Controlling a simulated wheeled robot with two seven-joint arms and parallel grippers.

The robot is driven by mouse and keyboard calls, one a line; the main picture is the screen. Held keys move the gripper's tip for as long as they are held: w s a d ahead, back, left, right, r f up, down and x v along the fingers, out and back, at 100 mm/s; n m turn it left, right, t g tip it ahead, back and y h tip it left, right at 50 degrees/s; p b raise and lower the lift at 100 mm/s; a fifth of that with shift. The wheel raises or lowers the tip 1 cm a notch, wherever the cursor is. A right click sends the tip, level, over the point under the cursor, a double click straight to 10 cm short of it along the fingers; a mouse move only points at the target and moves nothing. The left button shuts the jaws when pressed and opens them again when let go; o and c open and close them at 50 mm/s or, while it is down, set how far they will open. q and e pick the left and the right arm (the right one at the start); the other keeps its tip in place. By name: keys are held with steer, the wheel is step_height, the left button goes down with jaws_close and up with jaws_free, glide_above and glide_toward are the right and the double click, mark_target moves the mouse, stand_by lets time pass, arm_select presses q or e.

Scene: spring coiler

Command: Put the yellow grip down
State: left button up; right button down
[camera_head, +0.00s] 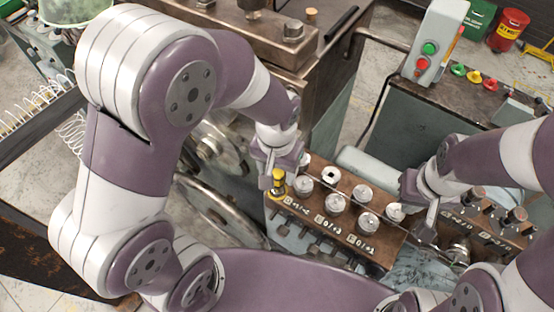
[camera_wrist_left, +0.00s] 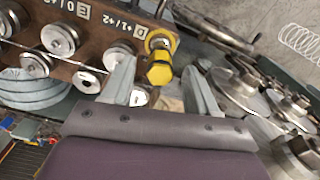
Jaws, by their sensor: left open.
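The yellow grip (camera_head: 278,183) stands at the left end of a brown rack (camera_head: 385,245), beside its silver round pieces. My left gripper (camera_head: 272,172) is right at it, pointing down. In the left wrist view the yellow grip (camera_wrist_left: 160,66) shows between and just beyond the fingertips of my open left gripper (camera_wrist_left: 160,75), with a gap on both sides. The grip's lower end is hidden, so I cannot tell how it sits. My right gripper (camera_head: 422,205) is near the rack's right end; its finger gap is unclear.
Several silver round pieces (camera_head: 334,202) stand on the rack. Behind it are a brown machine block (camera_head: 270,42) and a control box (camera_head: 435,45) with buttons. Handwheels (camera_head: 215,210) lie left of the rack. A wire coil (camera_wrist_left: 300,42) shows in the left wrist view.

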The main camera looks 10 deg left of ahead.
arm_select(q)
steer(key=r, duration=0.5)
steer(key=shift+s+r, duration=0.2)
steer(key=shift+r, duration=0.1)
steer(key=shift+a+r, duration=0.25)
steer(key=shift+a, duration=0.05)
steer(key=s+a+f+n+t, duration=0.1)
steer(key=s+a+f, duration=0.1)
steer(key=a, duration=0.6)
steer(key=shift+s+f, duration=0.4)
steer(key=shift+f, duration=0.35)
steer(key=shift+a, duration=0.15)
